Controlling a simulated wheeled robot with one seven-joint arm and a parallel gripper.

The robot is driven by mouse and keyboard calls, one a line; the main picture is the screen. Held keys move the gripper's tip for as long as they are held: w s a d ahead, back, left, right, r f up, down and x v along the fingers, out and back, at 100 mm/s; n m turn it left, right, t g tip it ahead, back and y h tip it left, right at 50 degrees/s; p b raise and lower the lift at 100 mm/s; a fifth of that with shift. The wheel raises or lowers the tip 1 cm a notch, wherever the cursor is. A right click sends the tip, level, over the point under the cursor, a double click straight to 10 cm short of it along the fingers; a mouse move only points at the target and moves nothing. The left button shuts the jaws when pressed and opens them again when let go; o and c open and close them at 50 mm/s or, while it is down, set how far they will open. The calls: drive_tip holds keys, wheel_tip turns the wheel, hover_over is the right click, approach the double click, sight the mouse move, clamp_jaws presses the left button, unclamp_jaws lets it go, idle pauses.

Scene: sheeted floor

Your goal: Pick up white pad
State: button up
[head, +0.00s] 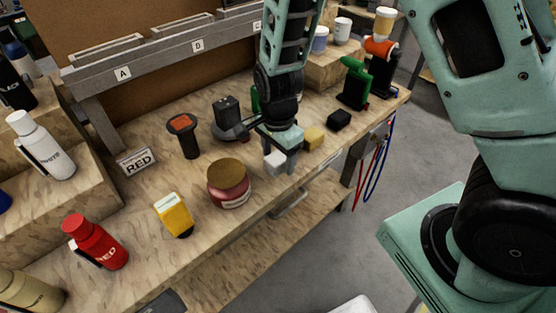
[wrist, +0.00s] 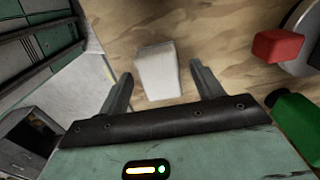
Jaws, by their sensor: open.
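The white pad (wrist: 158,73) is a small pale block on the wooden bench top. In the wrist view it lies just beyond and between the two fingertips of my gripper (wrist: 160,82), with bare wood showing between it and the right finger. In the head view the white pad (head: 275,161) shows at the near side of my gripper (head: 284,163), close to the bench's front edge. My gripper is open and points down over it. I cannot tell whether a finger touches the pad.
A yellow block (head: 314,138) and a black block (head: 339,120) lie right of my gripper. A brown-lidded jar (head: 229,183) stands to the left. A red block (wrist: 279,46) and a green object (wrist: 297,121) are at the right of the wrist view.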

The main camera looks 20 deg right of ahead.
drive_tip(key=shift+f, duration=0.35)
drive_tip(key=c, duration=1.2)
drive_tip(key=shift+o, duration=0.2)
